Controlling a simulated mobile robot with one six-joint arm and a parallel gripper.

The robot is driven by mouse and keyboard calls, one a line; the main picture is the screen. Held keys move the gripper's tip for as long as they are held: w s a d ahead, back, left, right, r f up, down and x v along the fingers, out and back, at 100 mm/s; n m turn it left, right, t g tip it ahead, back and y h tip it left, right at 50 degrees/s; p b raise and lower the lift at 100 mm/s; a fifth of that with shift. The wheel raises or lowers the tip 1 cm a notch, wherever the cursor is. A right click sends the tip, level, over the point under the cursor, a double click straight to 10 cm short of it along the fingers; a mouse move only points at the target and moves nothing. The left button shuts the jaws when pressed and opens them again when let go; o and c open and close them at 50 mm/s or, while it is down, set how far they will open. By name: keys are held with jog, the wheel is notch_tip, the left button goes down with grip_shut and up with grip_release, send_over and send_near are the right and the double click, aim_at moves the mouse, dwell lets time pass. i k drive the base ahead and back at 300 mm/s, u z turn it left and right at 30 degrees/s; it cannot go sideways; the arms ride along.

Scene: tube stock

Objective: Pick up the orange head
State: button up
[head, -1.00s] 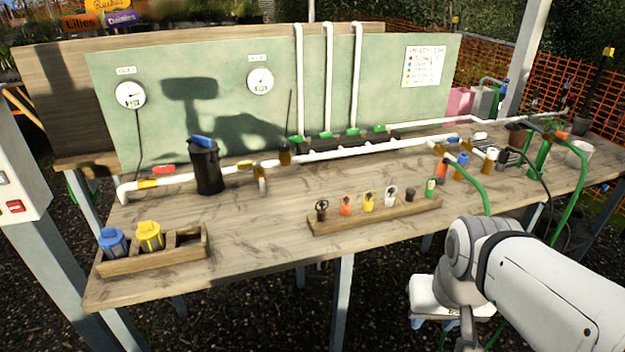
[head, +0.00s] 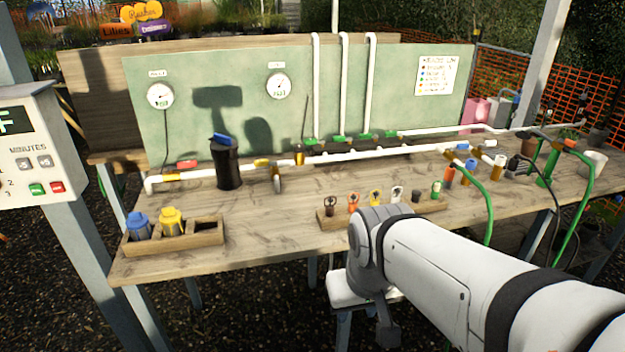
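The orange head (head: 353,203) stands in a small wooden rack (head: 330,223) on the bench, second from the left, between a dark head (head: 330,206) and a yellow head (head: 375,198). A white head (head: 397,194) and a green one (head: 436,190) are farther right in the rack. My white arm reaches in from the lower right, and its grey joint covers part of the rack's front.
A wooden box (head: 190,240) with a blue and a yellow container and an empty slot sits at the bench's left end. A black jug (head: 226,163) stands behind it. White pipes (head: 400,149) run along the back. The middle-left bench top is clear. A white stool (head: 345,290) stands below.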

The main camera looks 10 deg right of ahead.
aim_at(353, 205)
jog(key=z, duration=0.05)
jog(key=i, duration=1)
jog(key=u, duration=0.05)
